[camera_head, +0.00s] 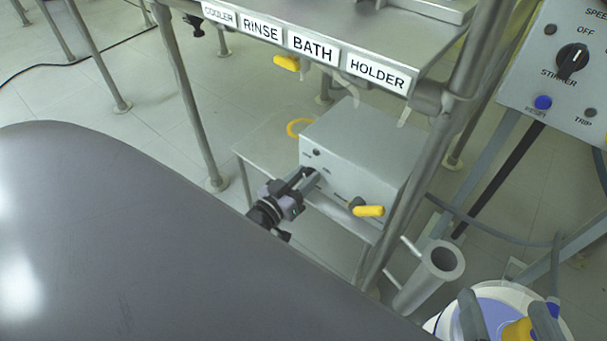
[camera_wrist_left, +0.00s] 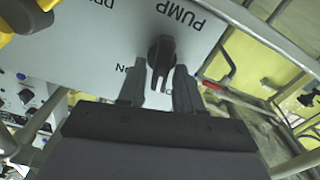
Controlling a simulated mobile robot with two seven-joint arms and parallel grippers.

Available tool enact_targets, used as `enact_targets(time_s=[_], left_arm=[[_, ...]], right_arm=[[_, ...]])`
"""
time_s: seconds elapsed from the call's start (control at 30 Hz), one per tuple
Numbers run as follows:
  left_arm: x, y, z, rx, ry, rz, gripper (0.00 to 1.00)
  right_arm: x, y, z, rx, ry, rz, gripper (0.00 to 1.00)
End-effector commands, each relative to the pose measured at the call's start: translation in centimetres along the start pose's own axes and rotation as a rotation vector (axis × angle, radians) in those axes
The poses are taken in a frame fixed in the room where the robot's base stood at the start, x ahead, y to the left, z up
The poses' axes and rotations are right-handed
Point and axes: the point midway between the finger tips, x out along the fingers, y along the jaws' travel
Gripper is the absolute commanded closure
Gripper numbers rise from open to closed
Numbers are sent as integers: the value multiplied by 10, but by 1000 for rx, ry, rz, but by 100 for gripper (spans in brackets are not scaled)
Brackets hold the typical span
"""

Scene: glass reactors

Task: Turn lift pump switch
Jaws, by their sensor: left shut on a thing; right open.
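The lift pump box (camera_head: 350,145) is a pale grey metal box on a low stand under the labelled shelf. Its black switch knob (camera_wrist_left: 160,55) shows in the left wrist view, beside the upside-down word PUMP and an ON mark. My left gripper (camera_head: 312,177) reaches the box's front face, and its fingers (camera_wrist_left: 159,90) are shut on the knob, one on each side. In the head view the fingers mostly hide the knob.
A yellow-handled valve (camera_head: 368,210) sticks out to the right of the switch. A metal frame leg (camera_head: 430,150) and an open metal tube (camera_head: 440,262) stand to the right. A stirrer control panel (camera_head: 560,60) is at the upper right.

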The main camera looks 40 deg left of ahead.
Motion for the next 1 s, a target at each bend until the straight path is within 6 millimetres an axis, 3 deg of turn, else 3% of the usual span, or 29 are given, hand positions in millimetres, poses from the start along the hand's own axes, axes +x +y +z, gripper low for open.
enact_targets(time_s=[0.4,1.0], left_arm=[[0,6,-1,372,-2,-1,96],[-1,9,4,814,-2,1,96]], right_arm=[[16,-14,-4,148,-84,-57,0],[21,-22,-6,214,-128,-86,0]])
